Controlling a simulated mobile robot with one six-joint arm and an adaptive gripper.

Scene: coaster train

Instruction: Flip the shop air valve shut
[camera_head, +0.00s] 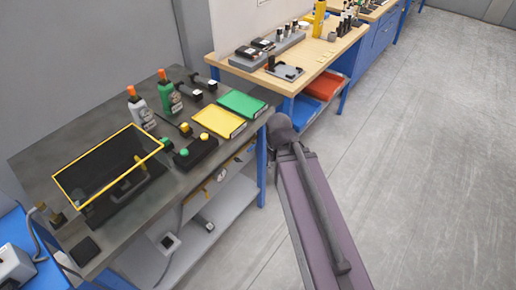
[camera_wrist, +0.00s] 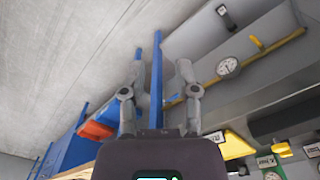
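In the wrist view, a yellow air pipe (camera_wrist: 278,47) runs along the grey panel under the workbench. A round white gauge (camera_wrist: 228,66) sits beside it. A small yellow lever (camera_wrist: 256,42) stands at an angle to the pipe and looks like the valve handle. My gripper (camera_wrist: 160,62) has its two fingers spread apart with nothing held. It is to the left of the gauge and lever in that view, apart from them. A blue bench leg (camera_wrist: 157,80) shows between the fingers. In the head view my arm hides the gripper, and the valve is too small to make out.
The dark workbench (camera_head: 60,165) carries bottles, a green tray (camera_head: 242,104), a yellow tray (camera_head: 219,121) and a yellow-framed screen (camera_head: 110,165). A lower shelf (camera_head: 235,200) lies beneath it. A wooden bench (camera_head: 318,50) stands behind. The floor (camera_head: 430,150) at right is clear.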

